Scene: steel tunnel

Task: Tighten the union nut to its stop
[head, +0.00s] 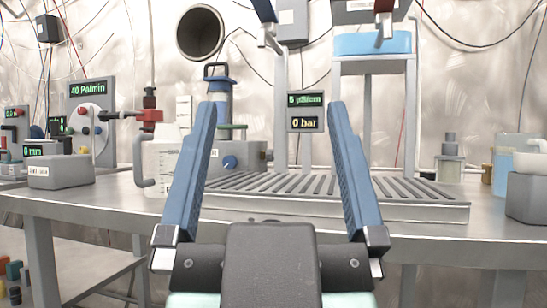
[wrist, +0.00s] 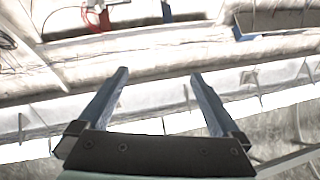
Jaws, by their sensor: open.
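My gripper (head: 272,108) is open and empty, its two blue fingers spread wide in front of the bench. It also shows open in the wrist view (wrist: 160,73), with nothing between the fingers. I cannot pick out the union nut with certainty in either view. A red pipe fitting (head: 150,115) sits on a grey pipe at the left of the bench. A blue and grey canister with a black handle (head: 220,86) stands behind the left finger, which partly hides it. My gripper appears apart from both.
The steel bench (head: 100,198) carries a slatted grate (head: 410,194) behind my fingers. A white jug (head: 160,165) stands left of it. A frame with a blue-filled tank (head: 372,44) rises behind. A grey box (head: 60,172) is at left; bottles (head: 449,163) stand at right.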

